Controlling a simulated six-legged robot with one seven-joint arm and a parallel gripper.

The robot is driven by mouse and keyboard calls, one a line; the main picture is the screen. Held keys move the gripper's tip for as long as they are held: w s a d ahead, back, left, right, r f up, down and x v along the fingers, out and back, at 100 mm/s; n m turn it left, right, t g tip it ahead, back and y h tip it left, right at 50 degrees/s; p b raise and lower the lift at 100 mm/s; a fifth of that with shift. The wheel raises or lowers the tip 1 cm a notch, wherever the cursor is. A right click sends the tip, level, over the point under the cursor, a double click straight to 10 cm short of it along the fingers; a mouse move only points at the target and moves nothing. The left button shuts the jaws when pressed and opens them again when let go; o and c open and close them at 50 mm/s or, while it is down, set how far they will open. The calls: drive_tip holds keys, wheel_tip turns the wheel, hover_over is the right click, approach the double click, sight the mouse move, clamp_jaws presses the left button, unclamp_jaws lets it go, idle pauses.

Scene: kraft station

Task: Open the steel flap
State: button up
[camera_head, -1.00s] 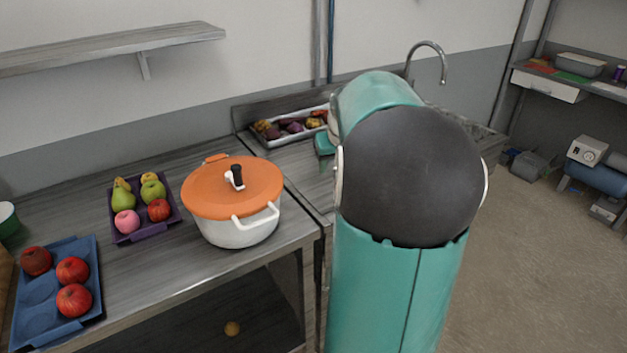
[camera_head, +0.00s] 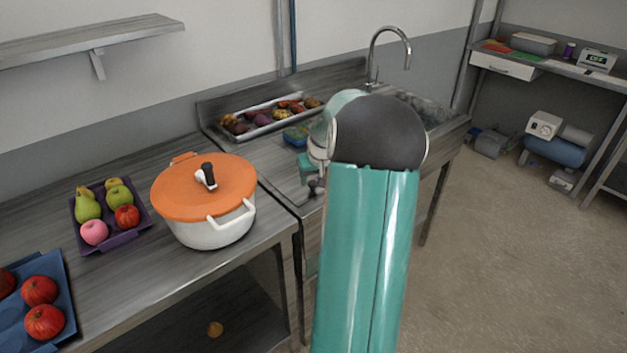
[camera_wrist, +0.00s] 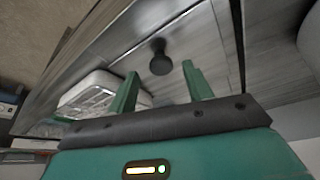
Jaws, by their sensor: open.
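A dark round knob (camera_wrist: 160,60) stands out from the steel flap (camera_wrist: 196,44), a grey brushed panel in the wrist view. My gripper (camera_wrist: 160,72) is open, with its two teal fingers pointing toward the knob and nothing held between them. The knob appears between and just ahead of the fingertips; I cannot tell whether they touch it. In the head view a small dark knob (camera_head: 316,187) shows at the front edge of the sink counter, beside my arm. My arm hides most of the sink front there.
An orange-lidded white pot (camera_head: 215,228) stands left of my arm, on the steel table. A purple fruit tray (camera_head: 112,243) and blue apple tray (camera_head: 62,283) are farther left. A metal tray of vegetables (camera_head: 262,132) lies behind. Open floor (camera_head: 480,270) is on the right.

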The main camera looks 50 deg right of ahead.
drive_tip(key=shift+x, duration=0.8)
drive_tip(key=shift+a, duration=0.1)
clamp_jaws()
drive_tip(key=shift+w, duration=0.1)
drive_tip(key=shift+r, duration=0.2)
